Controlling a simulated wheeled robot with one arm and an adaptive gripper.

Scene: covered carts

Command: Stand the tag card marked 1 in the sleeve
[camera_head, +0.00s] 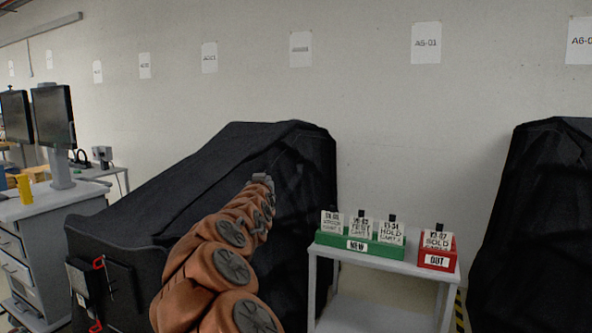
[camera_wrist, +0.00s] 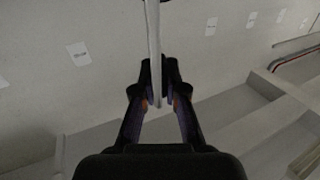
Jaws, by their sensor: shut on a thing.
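My gripper (camera_wrist: 158,80) is shut on a thin pale card (camera_wrist: 153,35), seen edge-on in the wrist view. Its marking cannot be read from this side. In the head view my gripper (camera_head: 262,179) is raised at the end of the arm, in front of the black covered cart (camera_head: 210,170). A dark panel (camera_head: 124,290) with red clips is on the cart's near end, with a small white label at its left. I cannot tell whether this panel is the sleeve. No card marked 1 can be made out.
A white side table (camera_head: 380,264) holds a green NEW block (camera_head: 327,239) with 3 cards and a red OUT block (camera_head: 451,263) with one card. Another covered cart (camera_head: 545,220) stands at right. A grey workbench (camera_head: 40,203) with monitors is at left.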

